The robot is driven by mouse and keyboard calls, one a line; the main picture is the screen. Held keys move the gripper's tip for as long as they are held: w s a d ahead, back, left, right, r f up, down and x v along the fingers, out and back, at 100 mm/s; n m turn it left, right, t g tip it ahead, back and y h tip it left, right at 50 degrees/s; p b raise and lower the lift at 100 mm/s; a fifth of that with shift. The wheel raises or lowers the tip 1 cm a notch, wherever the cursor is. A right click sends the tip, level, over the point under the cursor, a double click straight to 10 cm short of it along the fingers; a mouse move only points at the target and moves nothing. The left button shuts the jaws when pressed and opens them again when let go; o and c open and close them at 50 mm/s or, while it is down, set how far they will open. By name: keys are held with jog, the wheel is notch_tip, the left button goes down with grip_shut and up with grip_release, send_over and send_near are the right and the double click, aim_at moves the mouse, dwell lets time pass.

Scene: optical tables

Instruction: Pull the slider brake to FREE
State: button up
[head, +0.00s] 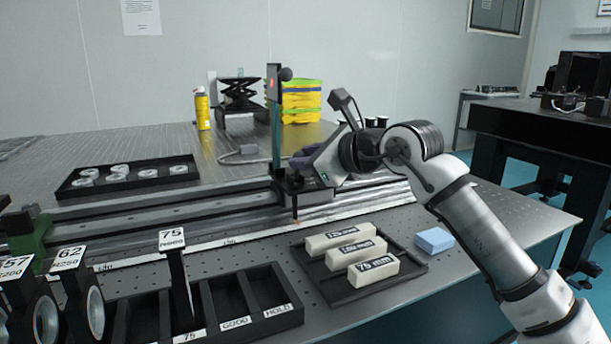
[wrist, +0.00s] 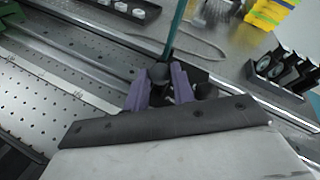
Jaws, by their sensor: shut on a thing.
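The black slider carriage (head: 283,193) sits on the long rail and carries a teal post topped by a dark plate with a red dot. My gripper (head: 296,163) is at the carriage, just right of the post. In the wrist view its two purple fingers (wrist: 160,88) are closed around a dark rounded knob, the slider brake (wrist: 160,72), beside the base of the teal post (wrist: 174,35). The head view mostly hides the brake behind my gripper. No FREE marking is readable in either view.
In front of the rail are a black tray of white labelled blocks (head: 347,243), a blue block (head: 434,240) and a bin rack (head: 290,310) with lens holders. Behind stand a ring tray (head: 180,183), yellow can (head: 202,110) and yellow-green stack (head: 301,101).

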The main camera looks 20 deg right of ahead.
jog(key=shift+s+f+t+b, duration=0.2)
jog(key=shift+t+b, duration=0.1)
jog(key=shift+b, duration=0.35)
jog(key=o, duration=1)
jog(key=p+v, duration=0.1)
jog(key=v, duration=1.3)
jog(key=shift+f, duration=0.1)
